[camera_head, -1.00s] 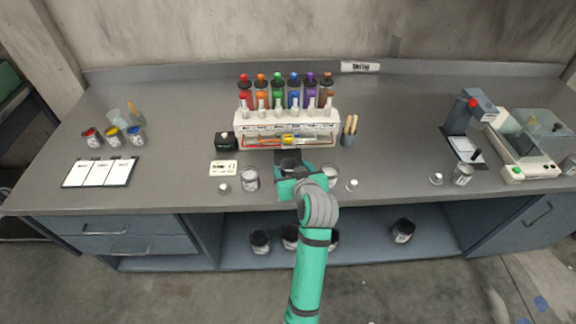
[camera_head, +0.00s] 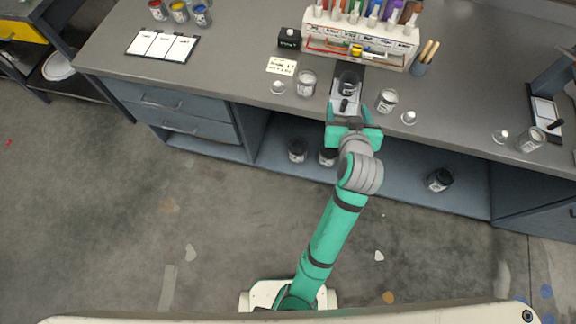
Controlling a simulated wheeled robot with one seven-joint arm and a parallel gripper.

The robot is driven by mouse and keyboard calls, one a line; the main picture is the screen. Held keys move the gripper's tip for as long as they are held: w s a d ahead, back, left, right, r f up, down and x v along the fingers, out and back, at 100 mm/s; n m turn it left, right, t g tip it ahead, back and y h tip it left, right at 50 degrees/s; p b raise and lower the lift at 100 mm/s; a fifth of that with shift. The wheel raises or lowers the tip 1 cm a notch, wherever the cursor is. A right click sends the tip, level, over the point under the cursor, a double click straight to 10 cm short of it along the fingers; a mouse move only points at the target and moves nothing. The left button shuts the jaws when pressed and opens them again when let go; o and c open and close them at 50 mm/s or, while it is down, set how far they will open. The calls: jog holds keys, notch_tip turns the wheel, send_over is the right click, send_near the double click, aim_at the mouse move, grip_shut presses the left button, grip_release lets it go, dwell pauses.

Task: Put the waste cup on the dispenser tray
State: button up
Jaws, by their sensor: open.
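A dark grey cup (camera_head: 348,83), which looks like the waste cup, stands upright in front of the colour dispenser rack (camera_head: 360,42). It is on or over a small flat black-and-pale panel (camera_head: 362,72), which may be the dispenser tray; I cannot tell its exact contact. A small black piece (camera_head: 344,104) shows on the panel's near part. My gripper (camera_head: 350,116) is open and empty at the bench's front edge, on the near side of the cup and apart from it. The gripper's body hides the bench edge below it.
Clear cups stand to the left (camera_head: 306,84) and right (camera_head: 387,100) of the panel, with small white-topped items beside them. Dark cans (camera_head: 439,180) sit on the lower shelf.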

jog(key=s+a+f+t, duration=0.1)
jog(key=s+a+f, duration=0.4)
jog(key=s, duration=0.3)
jog(key=s+a+f, duration=0.4)
jog(key=s+f, duration=0.2)
jog(key=s, duration=0.2)
jog(key=s+a+r+t, duration=0.1)
jog(key=s+a, duration=0.3)
jog(key=s, duration=0.4)
jog(key=s+a+r+n+t+y, duration=0.1)
jog(key=s+a+r, duration=0.2)
jog(key=s, duration=0.5)
jog(key=shift+s+a+r+y, duration=0.3)
jog(key=shift+s+a, duration=0.1)
jog(key=shift+a, duration=0.35)
jog(key=shift+w, duration=0.1)
